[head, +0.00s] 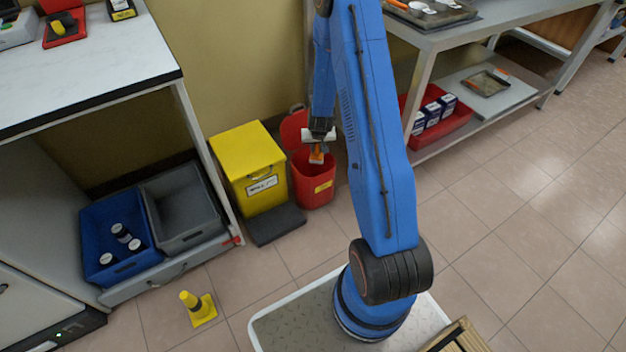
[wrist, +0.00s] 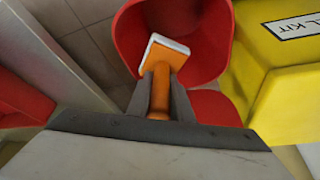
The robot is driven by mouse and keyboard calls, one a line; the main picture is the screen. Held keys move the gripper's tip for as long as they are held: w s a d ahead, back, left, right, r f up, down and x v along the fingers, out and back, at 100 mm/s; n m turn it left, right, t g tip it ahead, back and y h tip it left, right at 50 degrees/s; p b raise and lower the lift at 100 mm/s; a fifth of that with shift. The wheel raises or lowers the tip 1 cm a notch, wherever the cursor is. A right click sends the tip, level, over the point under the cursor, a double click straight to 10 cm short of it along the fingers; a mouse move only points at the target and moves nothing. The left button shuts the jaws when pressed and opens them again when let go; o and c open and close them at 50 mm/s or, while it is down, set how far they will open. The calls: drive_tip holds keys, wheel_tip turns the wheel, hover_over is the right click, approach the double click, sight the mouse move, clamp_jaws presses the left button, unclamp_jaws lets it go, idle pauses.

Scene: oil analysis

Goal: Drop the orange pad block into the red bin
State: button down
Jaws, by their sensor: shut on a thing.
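The orange pad block (head: 316,156) has an orange handle and a white-edged pad. My gripper (head: 318,143) is shut on it, above the open red bin (head: 316,190). In the wrist view the block (wrist: 162,70) sticks out between the fingers of my gripper (wrist: 158,108), with its white pad end over the mouth of the red bin (wrist: 215,45). The bin's round red lid stands raised at the back. The inside of the bin is mostly hidden in the head view.
A yellow spill-kit bin (head: 248,165) stands directly left of the red bin. A blue crate (head: 115,235) and grey crate (head: 180,205) sit left under a bench. A metal shelf (head: 480,115) stands right. A yellow cone (head: 198,308) stands on the floor.

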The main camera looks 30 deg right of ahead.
drive_tip(key=shift+f, duration=0.9)
drive_tip(key=c, duration=1.5)
unclamp_jaws()
